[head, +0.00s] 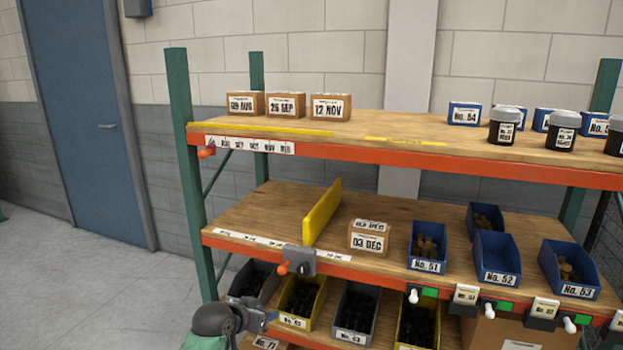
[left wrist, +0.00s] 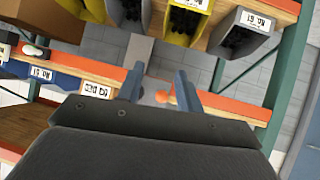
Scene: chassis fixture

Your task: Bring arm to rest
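My left gripper (head: 264,318) is at the bottom of the head view, in front of the lower part of the shelf rack, beside a yellow bin. My dark wrist shows at its left. In the left wrist view the two blue-grey fingers of the left gripper (left wrist: 160,84) stand apart with nothing held between them. An orange knob (left wrist: 162,97) shows behind the gap; I cannot tell how far it is from the fingers. My right gripper is in neither view.
The rack has an orange upper beam (head: 400,160), a green post (head: 190,180) and a grey box with an orange knob (head: 298,262). A yellow divider (head: 321,212) and a blue bin (head: 427,248) stand on the middle shelf. Open floor (head: 90,290) lies at left.

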